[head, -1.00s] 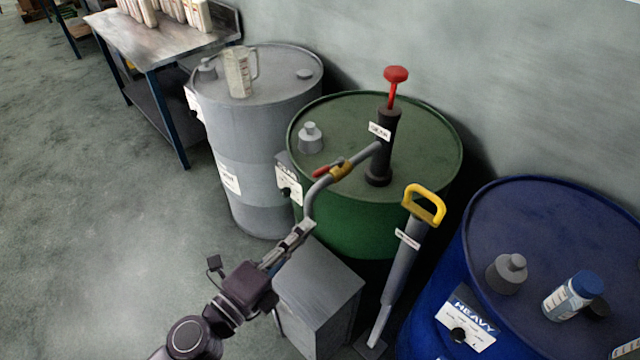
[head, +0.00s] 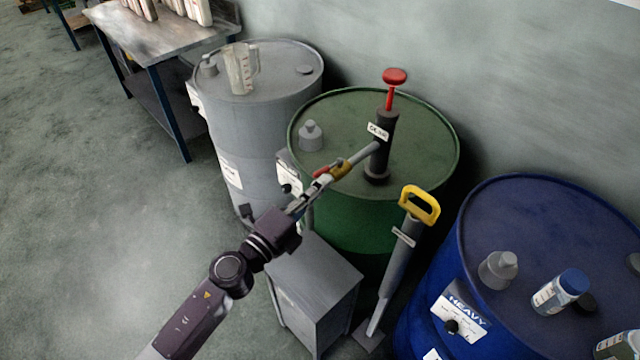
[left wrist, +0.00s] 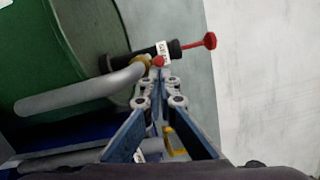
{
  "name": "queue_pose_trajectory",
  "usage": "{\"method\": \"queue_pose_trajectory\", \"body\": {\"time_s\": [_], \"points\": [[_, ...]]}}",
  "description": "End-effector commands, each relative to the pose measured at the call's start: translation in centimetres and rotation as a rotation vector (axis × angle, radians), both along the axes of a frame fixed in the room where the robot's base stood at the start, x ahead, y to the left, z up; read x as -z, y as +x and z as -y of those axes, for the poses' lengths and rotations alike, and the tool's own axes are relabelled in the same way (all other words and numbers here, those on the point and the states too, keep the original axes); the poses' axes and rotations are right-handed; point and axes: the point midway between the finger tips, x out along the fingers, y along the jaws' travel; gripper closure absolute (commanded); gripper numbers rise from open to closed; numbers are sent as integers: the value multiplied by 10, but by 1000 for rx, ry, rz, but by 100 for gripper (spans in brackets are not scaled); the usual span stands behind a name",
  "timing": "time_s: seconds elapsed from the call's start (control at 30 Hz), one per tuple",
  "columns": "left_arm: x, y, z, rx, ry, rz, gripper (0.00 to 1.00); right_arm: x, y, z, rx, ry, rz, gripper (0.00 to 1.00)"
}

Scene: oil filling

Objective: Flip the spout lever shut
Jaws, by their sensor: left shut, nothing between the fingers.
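The spout is a grey pipe (head: 364,154) leaving the black hand pump (head: 379,150) on the green drum. It carries a yellow valve (head: 341,166) with a red lever (head: 321,171). My left gripper (head: 322,183) is shut and empty, right at the valve and partly covering the spout and lever. In the left wrist view the fingertips (left wrist: 161,76) are close to the red lever end (left wrist: 158,61) and the yellow valve (left wrist: 145,66). I cannot tell whether they touch. The grey spout (left wrist: 80,93) curves away at the left. My right gripper is not in view.
The green drum (head: 330,128) stands between a grey drum (head: 270,120) and a blue drum (head: 540,220). A grey box (head: 315,285) stands below the spout. A yellow-handled grey pump (head: 405,250) stands to its right. Open floor lies at the left.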

Motion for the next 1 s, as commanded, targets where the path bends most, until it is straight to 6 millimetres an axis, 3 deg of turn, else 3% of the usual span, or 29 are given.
{"method": "queue_pose_trajectory", "body": {"time_s": [1.0], "points": [[2, 7, -11, 126, 2, 2, 100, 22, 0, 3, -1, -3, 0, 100]]}}
